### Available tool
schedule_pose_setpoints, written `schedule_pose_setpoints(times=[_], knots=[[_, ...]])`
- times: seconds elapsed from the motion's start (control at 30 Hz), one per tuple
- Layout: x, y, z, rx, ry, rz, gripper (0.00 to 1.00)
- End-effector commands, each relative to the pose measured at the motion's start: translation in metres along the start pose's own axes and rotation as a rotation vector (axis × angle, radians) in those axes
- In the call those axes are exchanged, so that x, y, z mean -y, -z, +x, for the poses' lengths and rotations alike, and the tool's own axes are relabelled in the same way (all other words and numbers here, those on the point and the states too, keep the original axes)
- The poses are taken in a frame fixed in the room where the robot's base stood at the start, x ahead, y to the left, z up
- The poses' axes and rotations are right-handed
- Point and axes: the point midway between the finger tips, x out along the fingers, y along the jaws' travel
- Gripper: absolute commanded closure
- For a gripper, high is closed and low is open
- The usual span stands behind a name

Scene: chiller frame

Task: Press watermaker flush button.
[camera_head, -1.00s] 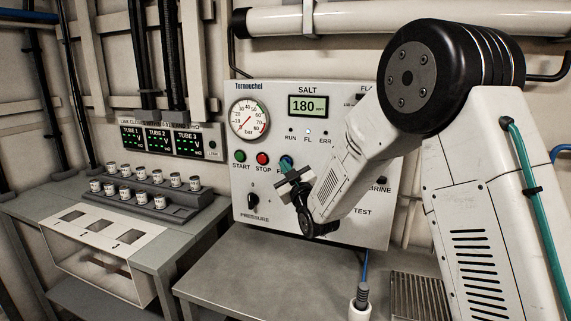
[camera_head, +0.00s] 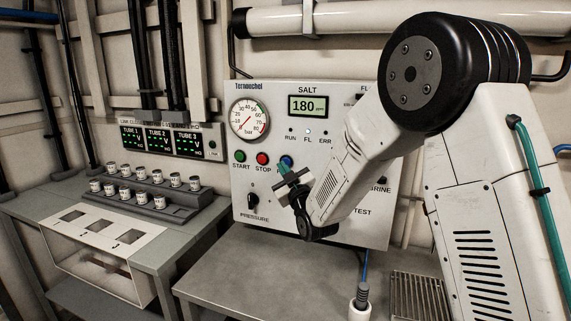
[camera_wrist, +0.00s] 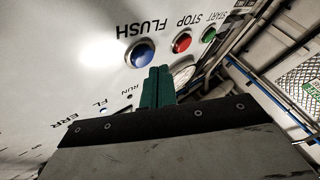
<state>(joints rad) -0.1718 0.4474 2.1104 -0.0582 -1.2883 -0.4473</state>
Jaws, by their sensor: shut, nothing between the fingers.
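The blue flush button (camera_head: 286,160) is on the white control panel (camera_head: 330,228), right of the red stop button (camera_head: 262,158). It shows clearly in the wrist view (camera_wrist: 141,54) beside the word FLUSH. My gripper (camera_head: 284,170) is shut and empty, its teal fingers just below the button in the head view. In the wrist view the fingertips (camera_wrist: 158,70) lie beside the button's edge, not over its face. I cannot tell how far they are from the panel. The small FL lamp (camera_head: 308,131) looks pale in the head view.
The green start button (camera_head: 240,156) and the pressure knob (camera_head: 252,202) are nearby on the panel. The gauge (camera_head: 249,120) is above, and the display (camera_head: 308,106) reads 180. A grey bench (camera_head: 250,275) below is mostly clear. A tube rack (camera_head: 150,195) stands left.

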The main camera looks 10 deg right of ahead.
Motion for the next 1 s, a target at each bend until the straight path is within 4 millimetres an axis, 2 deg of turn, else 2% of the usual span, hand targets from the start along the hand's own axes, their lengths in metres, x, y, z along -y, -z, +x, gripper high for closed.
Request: schedule_pose_setpoints(times=[0.27,0.7,1.0], knots=[[0.001,0.001,-0.001,0.000,0.000,0.000,1.00],[0.022,0.022,-0.030,-0.001,0.002,0.001,1.00],[0.025,0.025,-0.035,0.001,0.000,0.000,1.00]])
